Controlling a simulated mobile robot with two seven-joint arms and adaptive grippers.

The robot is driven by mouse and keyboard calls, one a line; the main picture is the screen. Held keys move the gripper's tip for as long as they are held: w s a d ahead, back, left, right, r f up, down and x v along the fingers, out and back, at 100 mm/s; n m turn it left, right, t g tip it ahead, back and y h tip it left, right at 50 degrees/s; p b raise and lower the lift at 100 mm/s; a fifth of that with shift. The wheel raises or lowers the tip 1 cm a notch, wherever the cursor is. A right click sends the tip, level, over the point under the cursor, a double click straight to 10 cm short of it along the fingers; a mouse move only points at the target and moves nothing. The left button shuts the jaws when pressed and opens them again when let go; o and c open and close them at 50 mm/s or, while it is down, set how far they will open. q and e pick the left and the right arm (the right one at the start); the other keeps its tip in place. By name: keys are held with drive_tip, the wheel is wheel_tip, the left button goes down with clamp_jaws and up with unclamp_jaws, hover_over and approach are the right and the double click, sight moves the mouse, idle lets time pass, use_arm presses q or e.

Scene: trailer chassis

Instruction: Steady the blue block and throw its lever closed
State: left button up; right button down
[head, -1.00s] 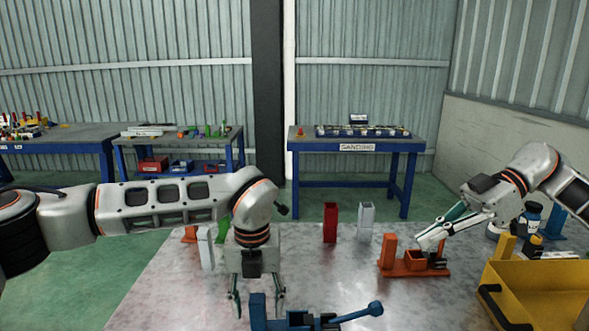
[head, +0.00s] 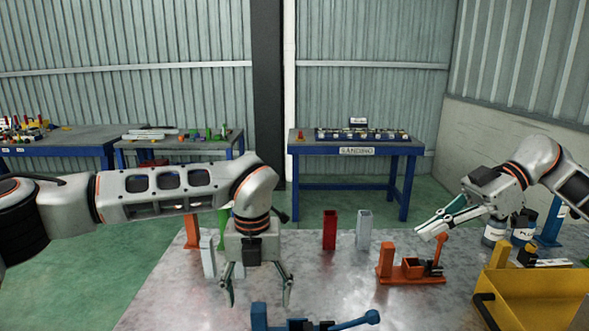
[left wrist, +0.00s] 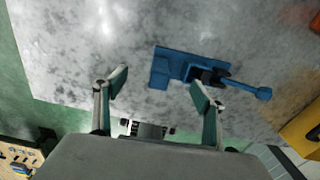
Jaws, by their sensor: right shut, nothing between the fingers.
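The blue block (head: 259,317) stands at the near edge of the head view, partly cut off by the frame. Its lever (head: 350,323) extends to the right, low, ending in a round knob. In the left wrist view the block (left wrist: 172,66) lies beyond the fingers, with the lever knob (left wrist: 263,94) to the right. My left gripper (head: 259,300) is open and empty, pointing down over the table near the block; its fingers also show in the left wrist view (left wrist: 160,88). My right gripper (head: 430,230) is shut and empty, by the orange fixture's upright lever.
The orange fixture (head: 412,280) stands right of centre. Red (head: 330,230) and grey (head: 363,230) uprights stand at the table's back. A yellow bin (head: 535,295) is at the right, with bottles behind it. The middle of the metal table (head: 330,280) is clear.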

use_arm(q)
wheel_tip(320, 180, up, 12)
idle(0.7)
drive_tip(key=shift+s, duration=0.15)
